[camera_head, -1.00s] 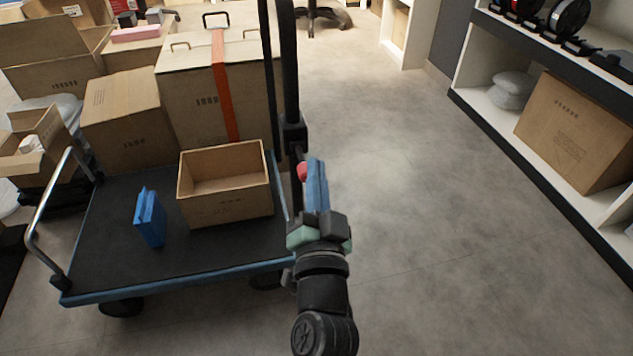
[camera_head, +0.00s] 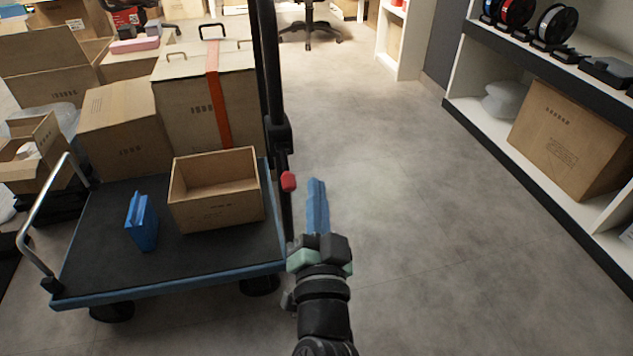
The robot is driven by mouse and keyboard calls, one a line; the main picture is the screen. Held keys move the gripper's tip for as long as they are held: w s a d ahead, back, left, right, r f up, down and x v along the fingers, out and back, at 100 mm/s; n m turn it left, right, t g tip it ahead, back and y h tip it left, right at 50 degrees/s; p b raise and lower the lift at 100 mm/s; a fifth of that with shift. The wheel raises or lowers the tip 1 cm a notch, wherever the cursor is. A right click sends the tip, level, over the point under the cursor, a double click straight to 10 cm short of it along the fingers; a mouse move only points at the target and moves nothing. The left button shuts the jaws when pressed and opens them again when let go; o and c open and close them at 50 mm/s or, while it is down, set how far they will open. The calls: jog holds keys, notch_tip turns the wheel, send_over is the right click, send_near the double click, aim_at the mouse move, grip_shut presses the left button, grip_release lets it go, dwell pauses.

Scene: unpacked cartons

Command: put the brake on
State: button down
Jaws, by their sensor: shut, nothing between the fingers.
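A flat trolley with a black deck and blue rim (camera_head: 165,285) stands at the left. A red knob (camera_head: 289,181), probably the brake handle, sticks out from the black upright post (camera_head: 271,110) on the trolley's right side. My gripper (camera_head: 317,183) has blue fingers pointing away from me. It is shut and empty. It is just right of the red knob in the picture, with a narrow strip of floor showing between them. I cannot tell their difference in depth. The trolley's wheels are partly hidden beneath the deck.
On the deck are an open carton (camera_head: 215,213) and a blue object (camera_head: 141,222). A large case with an orange strap (camera_head: 216,100) stands behind. A shelf unit (camera_head: 500,130) lines the right. Grey floor (camera_head: 410,220) is clear between.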

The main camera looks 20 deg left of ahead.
jog(key=s+d+f+b, duration=0.1)
jog(key=s+f+b, duration=0.1)
jog(key=s+f, duration=0.2)
jog(key=shift+s+d+f+b, duration=0.15)
jog(key=shift+s+f+b, duration=0.25)
jog(key=shift+f, duration=0.25)
jog(key=w+d+r+n+t+p, duration=0.15)
jog(key=r+p, duration=0.45)
jog(key=r, duration=1.1)
jog(key=d+r+n+t+p, duration=0.25)
jog(key=r+p, duration=0.35)
jog(key=r, duration=1.2)
jog(key=s+d+r+t+h+p, duration=0.2)
jog(key=s+d+r+h+p, duration=0.1)
jog(key=r, duration=0.7)
jog(key=s+d+r+m+t+h+p, duration=0.1)
jog(key=s+d+r+t+h+p, duration=0.2)
jog(key=r, duration=0.7)
jog(key=s+d+r+h+p, duration=0.2)
jog(key=d+r+p, duration=0.15)
jog(key=r, duration=0.55)
notch_tip(320, 180, up, 36)
jog(key=a+p, duration=0.1)
jog(key=p, duration=3.6)
jog(key=shift+w, duration=0.2)
jog(key=shift+f, duration=0.1)
